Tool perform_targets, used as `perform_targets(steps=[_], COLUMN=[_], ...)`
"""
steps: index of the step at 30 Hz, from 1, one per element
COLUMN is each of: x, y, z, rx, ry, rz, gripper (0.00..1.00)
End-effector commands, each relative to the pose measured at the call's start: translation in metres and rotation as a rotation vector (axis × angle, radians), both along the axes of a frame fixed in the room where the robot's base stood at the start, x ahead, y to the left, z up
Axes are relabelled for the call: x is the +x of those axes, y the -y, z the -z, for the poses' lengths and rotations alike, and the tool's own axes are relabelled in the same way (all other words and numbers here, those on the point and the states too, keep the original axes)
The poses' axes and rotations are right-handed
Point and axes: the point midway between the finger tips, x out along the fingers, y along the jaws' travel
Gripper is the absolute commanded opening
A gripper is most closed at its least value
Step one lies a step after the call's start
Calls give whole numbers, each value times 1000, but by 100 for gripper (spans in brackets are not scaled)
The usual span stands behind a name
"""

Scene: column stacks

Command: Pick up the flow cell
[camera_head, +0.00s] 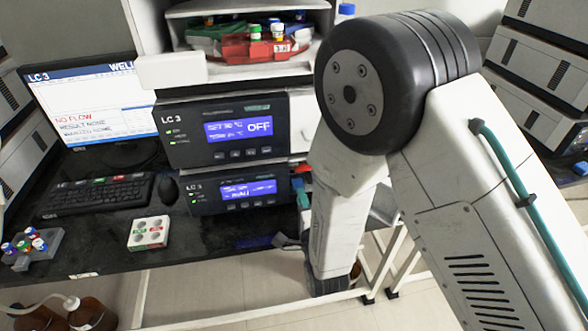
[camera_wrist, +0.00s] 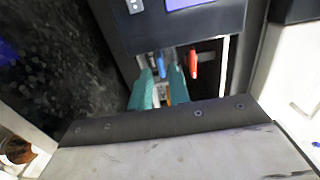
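In the wrist view, my gripper (camera_wrist: 162,88) has two teal fingers reaching into the open bay of an LC 3 unit. There is a narrow gap between them. Small white and orange parts show in and beside this gap; I cannot tell whether the fingers touch them. A red part (camera_wrist: 193,64) stands in the bay just right of the fingers. The flow cell cannot be singled out with certainty; it may be among the small parts there. In the head view, my arm hides most of the gripper and the bay.
The lower LC 3 unit (camera_head: 237,193) sits under another LC 3 unit (camera_head: 222,131). A keyboard (camera_head: 98,194), a mouse (camera_head: 168,189), a white block with round wells (camera_head: 149,233) and a vial rack (camera_head: 36,246) lie on the dark bench (camera_head: 110,250). Brown bottles (camera_head: 92,314) stand below.

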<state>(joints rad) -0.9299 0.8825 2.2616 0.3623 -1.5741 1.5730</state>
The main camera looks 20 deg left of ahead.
Motion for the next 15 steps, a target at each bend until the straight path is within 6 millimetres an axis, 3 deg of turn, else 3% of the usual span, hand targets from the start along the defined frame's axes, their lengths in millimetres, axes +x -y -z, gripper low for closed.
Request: perform_targets(steps=[6,15], x=[27,31], y=[-15,-18], z=[-1,-1], rx=[1,-1], ry=[1,0], rz=[3,2], gripper=[18,18])
